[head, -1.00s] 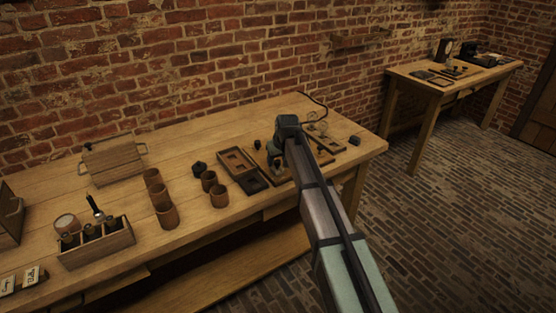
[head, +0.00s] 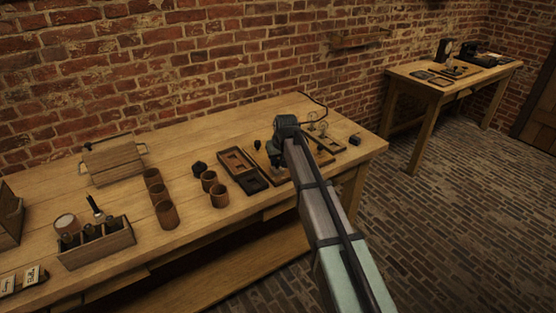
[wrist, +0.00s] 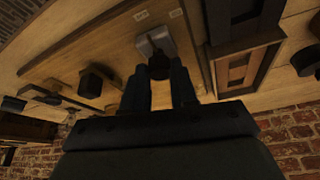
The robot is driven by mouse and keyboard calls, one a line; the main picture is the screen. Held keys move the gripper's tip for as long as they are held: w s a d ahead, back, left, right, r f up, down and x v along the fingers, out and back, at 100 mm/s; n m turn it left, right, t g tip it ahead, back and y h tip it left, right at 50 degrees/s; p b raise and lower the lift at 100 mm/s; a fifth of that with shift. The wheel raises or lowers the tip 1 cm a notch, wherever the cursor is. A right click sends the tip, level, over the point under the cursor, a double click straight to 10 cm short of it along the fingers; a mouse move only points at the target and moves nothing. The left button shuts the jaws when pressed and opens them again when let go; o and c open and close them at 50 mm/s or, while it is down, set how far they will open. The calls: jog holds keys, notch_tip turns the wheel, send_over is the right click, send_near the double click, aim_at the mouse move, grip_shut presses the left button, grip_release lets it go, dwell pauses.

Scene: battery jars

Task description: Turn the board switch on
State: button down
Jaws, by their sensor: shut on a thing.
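The wooden board (head: 322,161) lies near the right end of the workbench; it also shows in the wrist view (wrist: 202,42). A pale metal plate (wrist: 150,46), apparently part of the board switch, sits on it between two small labels. My gripper (wrist: 160,84) is at the switch, its fingers pointing down at the board and shut on the switch's dark round handle (wrist: 159,68). In the head view my gripper (head: 277,165) is over the board's left part, and my arm hides the switch. The on and off wording cannot be read.
A dark wooden tray (head: 236,162) lies close left of the board. Brown jars (head: 166,214) and a bottle crate (head: 97,244) stand farther left. Small glass bulbs (head: 322,127) and a dark block (head: 355,140) are to the right.

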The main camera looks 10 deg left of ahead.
jog(key=m+h, duration=0.1)
jog(key=m, duration=0.2)
jog(key=m+h, duration=0.1)
jog(key=m, duration=0.2)
jog(key=shift+a+m+t+h, duration=0.2)
jog(key=shift+m+t+h, duration=0.1)
jog(key=m+h, duration=0.1)
jog(key=m, duration=0.3)
jog(key=shift+a+m+h, duration=0.1)
jog(key=shift+m+h, duration=0.2)
jog(key=shift+h, duration=0.1)
jog(key=c, duration=0.9)
grip_release()
jog(key=v, duration=1.3)
jog(key=shift+w+a+r, duration=0.1)
jog(key=shift+w+r, duration=0.1)
jog(key=shift+r, duration=0.25)
